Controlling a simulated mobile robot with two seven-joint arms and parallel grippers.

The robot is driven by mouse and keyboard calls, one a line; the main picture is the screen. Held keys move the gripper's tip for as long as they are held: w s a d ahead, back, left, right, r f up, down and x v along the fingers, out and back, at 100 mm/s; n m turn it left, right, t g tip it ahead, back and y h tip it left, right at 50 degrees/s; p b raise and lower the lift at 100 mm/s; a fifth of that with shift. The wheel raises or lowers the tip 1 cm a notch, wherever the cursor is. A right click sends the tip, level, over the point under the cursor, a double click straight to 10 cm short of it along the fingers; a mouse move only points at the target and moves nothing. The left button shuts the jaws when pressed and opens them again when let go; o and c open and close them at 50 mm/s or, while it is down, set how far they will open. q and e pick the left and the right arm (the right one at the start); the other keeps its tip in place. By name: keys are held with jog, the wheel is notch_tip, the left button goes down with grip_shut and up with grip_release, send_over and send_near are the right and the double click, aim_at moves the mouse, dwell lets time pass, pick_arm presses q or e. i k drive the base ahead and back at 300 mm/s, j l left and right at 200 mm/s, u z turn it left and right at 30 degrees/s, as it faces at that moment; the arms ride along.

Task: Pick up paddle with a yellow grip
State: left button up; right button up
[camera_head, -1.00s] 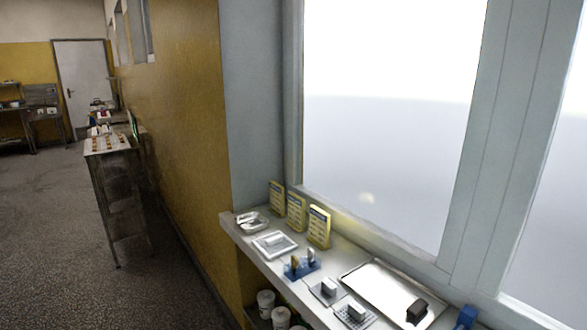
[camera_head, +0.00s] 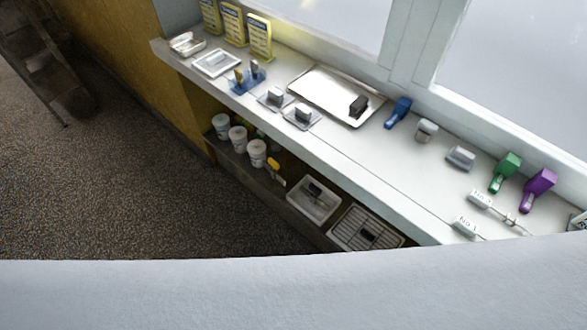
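A small object with a yellow top (camera_head: 273,165) stands on the lower shelf, beside the white tubs. On the counter above, a blue holder (camera_head: 243,87) carries upright pieces with a yellow-orange part (camera_head: 239,74). Both are too small to tell which is the paddle with a yellow grip. Neither of my grippers is in view.
The white counter (camera_head: 365,150) runs below the window. It holds yellow cards (camera_head: 232,26), a metal tray (camera_head: 318,92), flat pieces with grey blocks (camera_head: 302,115), and blue (camera_head: 398,112), green (camera_head: 505,172) and purple (camera_head: 538,190) tools. White tubs (camera_head: 238,138) and a white bin (camera_head: 314,202) sit below.

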aim_at(274, 171)
jog(key=z, duration=1.3)
jog(key=i+j, duration=0.15)
jog(key=j, duration=0.2)
jog(key=i+j, duration=0.2)
jog(key=j, duration=0.15)
jog(key=i+j, duration=0.15)
jog(key=j, duration=0.2)
jog(key=i+j, duration=0.15)
jog(key=j, duration=0.2)
jog(key=i+j, duration=0.15)
jog(key=j, duration=0.2)
jog(key=i+z, duration=0.05)
